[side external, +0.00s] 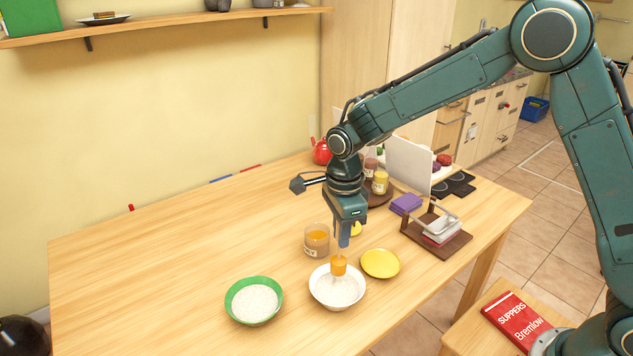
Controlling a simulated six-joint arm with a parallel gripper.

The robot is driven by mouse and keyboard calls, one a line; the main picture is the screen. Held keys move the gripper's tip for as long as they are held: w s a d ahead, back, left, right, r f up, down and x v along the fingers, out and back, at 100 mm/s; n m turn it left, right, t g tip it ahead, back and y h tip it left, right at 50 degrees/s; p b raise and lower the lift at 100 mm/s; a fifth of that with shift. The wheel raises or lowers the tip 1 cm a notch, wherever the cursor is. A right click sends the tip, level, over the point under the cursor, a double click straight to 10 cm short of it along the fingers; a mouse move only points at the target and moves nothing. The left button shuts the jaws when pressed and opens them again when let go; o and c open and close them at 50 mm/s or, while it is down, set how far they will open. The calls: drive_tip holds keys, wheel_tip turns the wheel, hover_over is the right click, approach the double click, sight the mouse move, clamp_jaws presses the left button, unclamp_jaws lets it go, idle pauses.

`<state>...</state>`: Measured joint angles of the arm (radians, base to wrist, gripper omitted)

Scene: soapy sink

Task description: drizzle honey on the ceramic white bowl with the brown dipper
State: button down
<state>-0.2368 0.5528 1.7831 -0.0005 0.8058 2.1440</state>
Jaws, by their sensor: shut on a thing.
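My gripper (344,238) points down over the table and is shut on the dipper (339,266). The dipper's orange-yellow, honey-coloured head hangs over the ceramic white bowl (318,293). A pale, translucent streak shows below the head, over the bowl's white contents; I cannot tell whether it is honey. The dipper's handle is mostly hidden by the fingers. A honey jar (317,240), clear with amber content and a small label, stands behind and to the left of the bowl.
A green bowl (271,313) of white grains stands left. A yellow plate (381,264) lies close on the right. A wooden rack (448,243), purple block (406,204), yellow jar (380,183) and red kettle (321,152) stand farther back. The table's left half is mostly clear.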

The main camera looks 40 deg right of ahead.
drive_tip(key=shift+f, duration=0.15)
drive_tip(key=shift+f, duration=0.85)
idle(5.9)
